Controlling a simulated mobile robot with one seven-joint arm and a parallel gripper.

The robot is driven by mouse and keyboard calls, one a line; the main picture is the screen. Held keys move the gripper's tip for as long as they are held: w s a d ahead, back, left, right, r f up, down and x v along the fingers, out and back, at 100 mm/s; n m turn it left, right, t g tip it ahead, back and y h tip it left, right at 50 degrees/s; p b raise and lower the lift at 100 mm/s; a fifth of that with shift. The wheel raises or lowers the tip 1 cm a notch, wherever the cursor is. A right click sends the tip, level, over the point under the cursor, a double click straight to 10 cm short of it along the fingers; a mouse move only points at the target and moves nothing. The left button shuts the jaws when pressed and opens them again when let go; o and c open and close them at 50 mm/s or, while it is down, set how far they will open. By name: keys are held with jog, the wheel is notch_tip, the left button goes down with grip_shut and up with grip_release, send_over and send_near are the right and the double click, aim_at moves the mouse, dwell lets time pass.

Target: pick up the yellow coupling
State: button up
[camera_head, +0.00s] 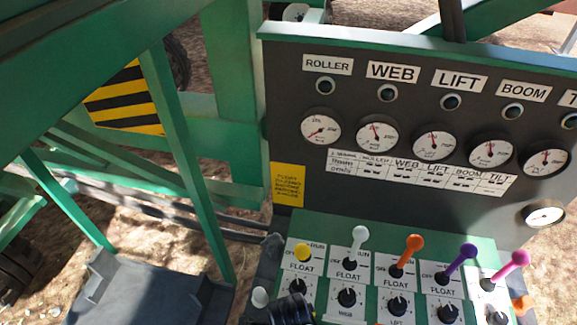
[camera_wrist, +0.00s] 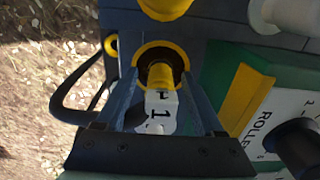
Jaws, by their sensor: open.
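The yellow coupling (camera_wrist: 162,76) shows in the wrist view as a short yellow piece in a dark socket with a yellow ring around it. A white tag (camera_wrist: 160,108) marked "1" is just below it. My gripper (camera_wrist: 160,68) is open, with one dark finger on each side of the coupling. The coupling shows between the fingers; I cannot tell whether they touch it. I cannot make out the coupling in the head view.
A yellow-knobbed lever (camera_head: 303,253) stands on the green control panel (camera_head: 460,237), beside several other coloured levers. A dark gauge board (camera_head: 400,90) rises behind. In the wrist view a black hose (camera_wrist: 62,98) curves at left, and a rotary knob (camera_wrist: 298,148) is at right.

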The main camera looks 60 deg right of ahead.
grip_shut()
dwell(0.4)
